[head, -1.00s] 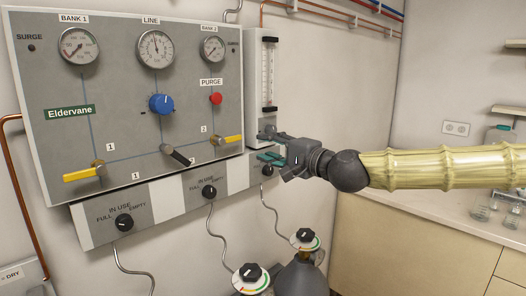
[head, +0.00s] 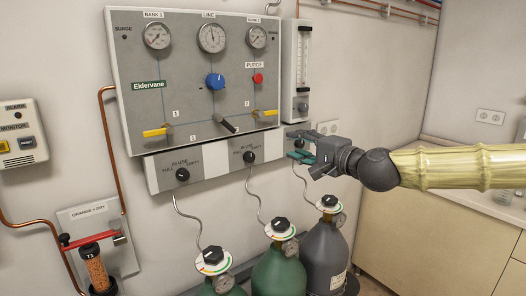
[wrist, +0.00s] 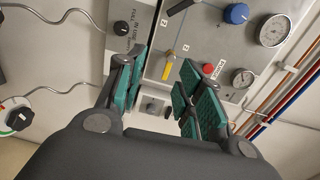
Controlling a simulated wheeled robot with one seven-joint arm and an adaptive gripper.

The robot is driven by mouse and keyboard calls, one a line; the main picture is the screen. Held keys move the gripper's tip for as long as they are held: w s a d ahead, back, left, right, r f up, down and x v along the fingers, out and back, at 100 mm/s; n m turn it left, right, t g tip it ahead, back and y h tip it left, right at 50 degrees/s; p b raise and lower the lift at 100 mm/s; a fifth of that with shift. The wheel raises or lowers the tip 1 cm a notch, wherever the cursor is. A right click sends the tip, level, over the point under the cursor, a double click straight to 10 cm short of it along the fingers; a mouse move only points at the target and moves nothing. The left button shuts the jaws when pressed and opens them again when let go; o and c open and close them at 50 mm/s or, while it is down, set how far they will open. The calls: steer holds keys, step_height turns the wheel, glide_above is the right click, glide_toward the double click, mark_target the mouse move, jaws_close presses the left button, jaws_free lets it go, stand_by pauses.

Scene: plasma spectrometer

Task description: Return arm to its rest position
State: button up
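My gripper (head: 308,145) is at the right in the head view, in front of the lower right end of the gas panel (head: 160,90), just below the flow meter (head: 303,70). In the wrist view my gripper (wrist: 160,88) shows two fingers with green pads spread apart, with nothing between them. The panel, tilted in that view, shows behind the fingers. My arm (head: 450,168) reaches in from the right edge of the head view. I cannot tell the exact gap between fingertips and wall.
Several gas cylinders, such as the grey one (head: 324,260), stand below the panel. An alarm box (head: 20,135) and an orange drying tube (head: 96,270) are at the left. A beige cabinet (head: 435,230) and counter stand at the right.

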steer(key=s+a+f+n+g+h, duration=0.1)
steer(key=a+f+g, duration=0.1)
steer(key=f, duration=0.8)
steer(key=s+a+f+g+h, duration=0.1)
steer(key=a+f, duration=0.1)
steer(key=f, duration=0.8)
steer(key=s+f+n+g+h, duration=0.15)
steer(key=s+f, duration=0.45)
steer(key=f, duration=0.7)
steer(key=s+f+n+g+h, duration=0.1)
steer(key=s+f+n+g, duration=0.15)
steer(key=s+f, duration=0.75)
steer(key=s+d+f+n+g+h, duration=0.1)
steer(key=s+d+f+g, duration=0.15)
steer(key=s+f, duration=0.55)
steer(key=s+d+f+n+g+h, duration=0.15)
steer(key=s+d+f, duration=0.35)
steer(key=f, duration=0.6)
steer(key=s+d+f+n+g+h, duration=0.1)
steer(key=s+d+f, duration=0.1)
steer(key=s+d, duration=0.2)
steer(key=s+d+f+n+g+h, duration=0.1)
steer(key=s+d, duration=0.4)
steer(key=s, duration=0.6)
step_height(320, 180, down, 3)
steer(key=shift+s+r+n+g+h, duration=0.15)
steer(key=shift+s+n+g+h, duration=0.2)
steer(key=shift+h, duration=0.35)
steer(key=shift+w, duration=0.15)
steer(key=shift+d, duration=0.2)
